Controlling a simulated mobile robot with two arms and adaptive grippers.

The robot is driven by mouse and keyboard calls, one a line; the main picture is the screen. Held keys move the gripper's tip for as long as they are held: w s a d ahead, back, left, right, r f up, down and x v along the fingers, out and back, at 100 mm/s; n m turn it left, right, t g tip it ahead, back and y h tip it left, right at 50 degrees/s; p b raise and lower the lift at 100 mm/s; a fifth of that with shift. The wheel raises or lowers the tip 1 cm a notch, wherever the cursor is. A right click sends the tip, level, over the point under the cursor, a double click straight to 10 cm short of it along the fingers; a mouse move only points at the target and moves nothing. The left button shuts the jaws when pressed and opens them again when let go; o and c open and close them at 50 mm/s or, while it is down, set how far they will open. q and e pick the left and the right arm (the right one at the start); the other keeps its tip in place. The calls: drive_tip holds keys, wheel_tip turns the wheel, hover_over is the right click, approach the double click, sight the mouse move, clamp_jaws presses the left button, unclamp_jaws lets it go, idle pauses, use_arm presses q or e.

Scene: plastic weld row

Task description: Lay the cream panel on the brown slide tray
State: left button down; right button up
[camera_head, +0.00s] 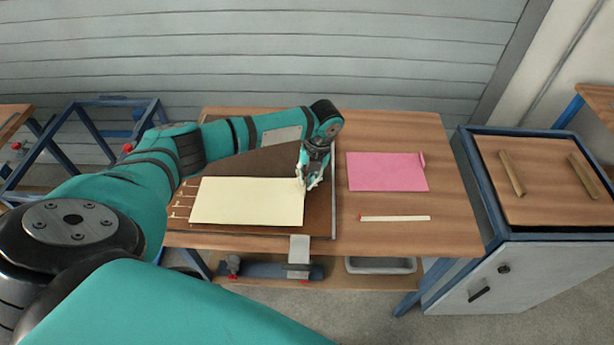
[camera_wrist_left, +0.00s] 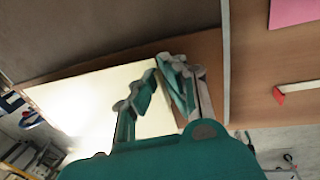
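The cream panel (camera_head: 247,201) lies flat over the brown slide tray (camera_head: 320,215), inside its outline; I cannot tell whether it touches the tray all over. My left gripper (camera_head: 305,183) is at the panel's right edge, near the far corner. In the left wrist view its fingertips (camera_wrist_left: 159,72) are close together at the edge of the cream panel (camera_wrist_left: 95,98), and it looks shut on that edge. The fingers hide the exact grip. The brown tray (camera_wrist_left: 110,40) shows beyond the panel. My right gripper is not in view.
A pink panel (camera_head: 385,172) with a small tab lies right of the tray. A thin white strip with a red end (camera_head: 395,218) lies nearer. A grey clamp-like block (camera_head: 299,250) stands at the tray's front edge. A blue-framed cabinet (camera_head: 545,215) stands at the right.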

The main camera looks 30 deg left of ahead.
use_arm(q)
drive_tip(key=shift+r+p, duration=0.1)
drive_tip(key=shift+p, duration=0.25)
drive_tip(key=shift+f, duration=0.35)
idle(0.6)
drive_tip(key=shift+p, duration=0.3)
idle(0.3)
drive_tip(key=shift+f, duration=0.55)
idle(1.0)
drive_tip(key=c, duration=1)
unclamp_jaws()
drive_tip(key=shift+r, duration=0.1)
wheel_tip(320, 180, up, 7)
drive_tip(key=p, duration=0.6)
